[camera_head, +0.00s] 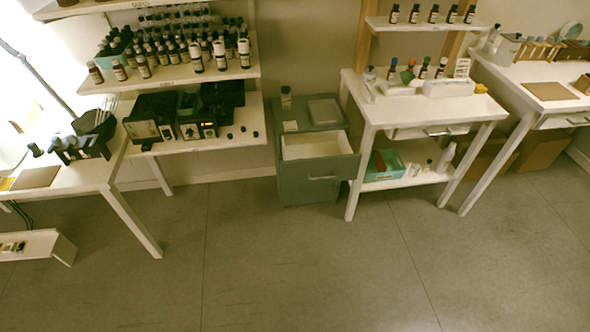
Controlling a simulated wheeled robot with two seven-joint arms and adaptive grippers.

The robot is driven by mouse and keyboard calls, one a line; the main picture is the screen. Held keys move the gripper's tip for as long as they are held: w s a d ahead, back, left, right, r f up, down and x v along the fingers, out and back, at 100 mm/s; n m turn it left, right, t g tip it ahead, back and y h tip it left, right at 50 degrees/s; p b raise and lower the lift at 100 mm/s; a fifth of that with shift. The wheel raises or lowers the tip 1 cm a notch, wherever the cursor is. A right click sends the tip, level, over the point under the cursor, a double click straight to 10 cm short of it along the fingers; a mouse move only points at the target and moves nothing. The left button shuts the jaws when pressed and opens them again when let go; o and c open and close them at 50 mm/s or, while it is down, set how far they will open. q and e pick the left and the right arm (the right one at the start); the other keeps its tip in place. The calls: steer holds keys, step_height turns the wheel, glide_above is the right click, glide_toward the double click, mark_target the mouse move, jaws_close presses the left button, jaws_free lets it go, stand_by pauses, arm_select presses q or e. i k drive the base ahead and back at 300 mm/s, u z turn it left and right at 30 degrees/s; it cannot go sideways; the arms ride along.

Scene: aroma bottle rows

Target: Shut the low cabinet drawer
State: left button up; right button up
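The low cabinet (297,192) is grey-green and stands on the floor between two white tables. Its top drawer (319,147) is pulled out toward me, and its pale, seemingly empty inside shows. Neither of my grippers is in view.
A white table (353,187) with a lower shelf stands close to the cabinet's right side. A shelf unit (262,135) with many bottles and dark devices is at its left. The grey floor (290,270) in front is clear.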

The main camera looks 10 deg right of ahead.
mark_target(311, 168)
steer(key=u, duration=0.35)
steer(key=i, duration=1.2)
steer(key=z, duration=0.45)
